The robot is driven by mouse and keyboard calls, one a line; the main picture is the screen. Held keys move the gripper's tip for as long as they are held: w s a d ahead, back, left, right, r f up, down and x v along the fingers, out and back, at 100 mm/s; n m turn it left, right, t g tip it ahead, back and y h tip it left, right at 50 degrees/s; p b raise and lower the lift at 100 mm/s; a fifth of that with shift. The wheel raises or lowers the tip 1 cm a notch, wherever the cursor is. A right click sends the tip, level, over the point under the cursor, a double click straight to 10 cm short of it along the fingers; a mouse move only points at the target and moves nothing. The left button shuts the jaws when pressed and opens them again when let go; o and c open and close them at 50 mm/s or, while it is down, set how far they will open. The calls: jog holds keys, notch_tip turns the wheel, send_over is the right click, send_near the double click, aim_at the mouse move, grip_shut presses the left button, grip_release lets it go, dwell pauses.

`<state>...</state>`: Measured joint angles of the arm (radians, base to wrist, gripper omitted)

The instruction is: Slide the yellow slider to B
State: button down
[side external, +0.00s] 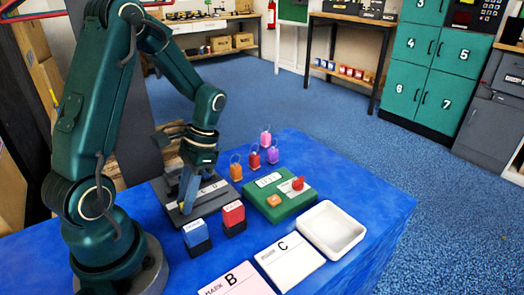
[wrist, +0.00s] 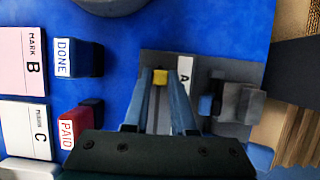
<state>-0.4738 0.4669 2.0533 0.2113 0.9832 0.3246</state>
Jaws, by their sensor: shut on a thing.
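The yellow slider (wrist: 159,77) sits between my fingertips in the wrist view, on a dark grey board (wrist: 215,70). A white label strip with the letter A (wrist: 185,75) runs just right of it. In the side view the board (side external: 164,196) lies on the blue table, with letters partly visible behind my fingers; C and D seem readable. My gripper (side external: 187,200) points down over the board and is shut on the slider. It also shows in the wrist view (wrist: 161,80). The B mark on the board is not clearly visible.
A blue DONE stamp (side external: 196,236) and red PAID stamp (side external: 233,217) stand in front of the board. A green box (side external: 285,207) is to its right, several coloured tags (side external: 254,160) behind. Cards marked B (side external: 240,284) and C (side external: 289,263) and a white tray (side external: 330,250) lie nearer.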

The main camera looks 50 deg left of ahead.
aim_at(195, 207)
dwell(0.8)
jog(key=shift+w, duration=1.5)
jog(key=c, duration=0.7)
grip_release()
jog(key=shift+v, duration=2.6)
